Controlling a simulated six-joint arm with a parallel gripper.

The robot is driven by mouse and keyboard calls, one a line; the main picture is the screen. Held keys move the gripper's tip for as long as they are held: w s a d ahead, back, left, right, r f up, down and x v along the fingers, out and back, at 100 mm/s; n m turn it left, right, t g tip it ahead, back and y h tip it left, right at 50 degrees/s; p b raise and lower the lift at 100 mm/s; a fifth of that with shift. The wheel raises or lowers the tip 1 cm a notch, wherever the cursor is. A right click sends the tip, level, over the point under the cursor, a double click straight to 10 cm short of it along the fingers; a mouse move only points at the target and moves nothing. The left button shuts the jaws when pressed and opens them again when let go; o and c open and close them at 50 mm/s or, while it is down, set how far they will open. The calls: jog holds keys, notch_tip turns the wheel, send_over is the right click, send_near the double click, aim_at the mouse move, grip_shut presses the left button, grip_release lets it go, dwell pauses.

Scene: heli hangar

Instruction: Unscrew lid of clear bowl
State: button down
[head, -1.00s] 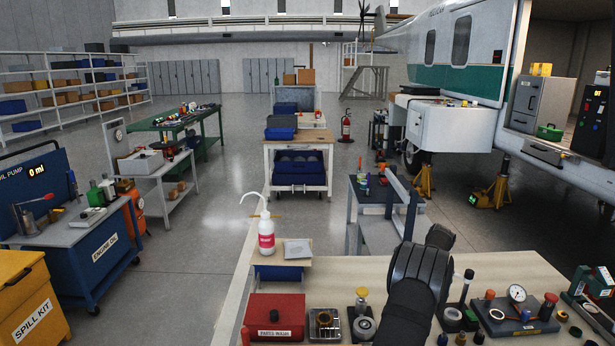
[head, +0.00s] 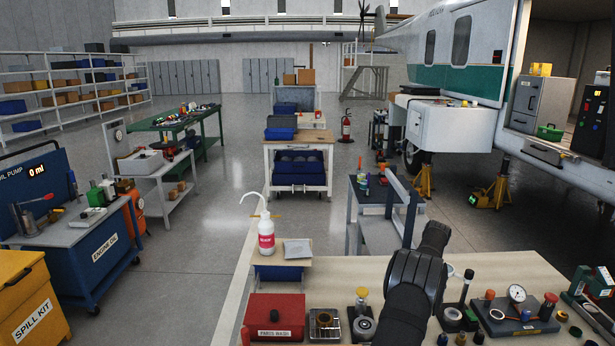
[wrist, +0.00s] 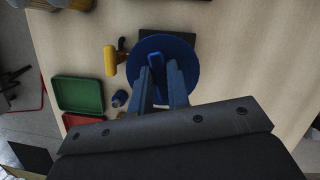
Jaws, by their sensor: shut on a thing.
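In the wrist view a round blue lid (wrist: 184,52) lies on the light bench, with a raised blue grip bar (wrist: 157,66) across its middle. My gripper (wrist: 158,75) is shut on this bar, one finger on each side. The clear bowl cannot be made out; anything under the lid is hidden by the lid and my fingers. In the head view my dark wrist hides the lid and my fingertips.
In the wrist view a yellow-handled item (wrist: 110,60), a green tray (wrist: 79,95) and a small blue-capped thing (wrist: 119,98) lie left of the lid. In the head view a red parts wash box (head: 274,317) and a dial gauge (head: 517,293) flank my arm.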

jog(key=shift+r, duration=0.25)
jog(key=shift+r, duration=1.1)
jog(key=shift+r, duration=0.2)
jog(key=shift+r, duration=1.45)
jog(key=shift+s, duration=0.1)
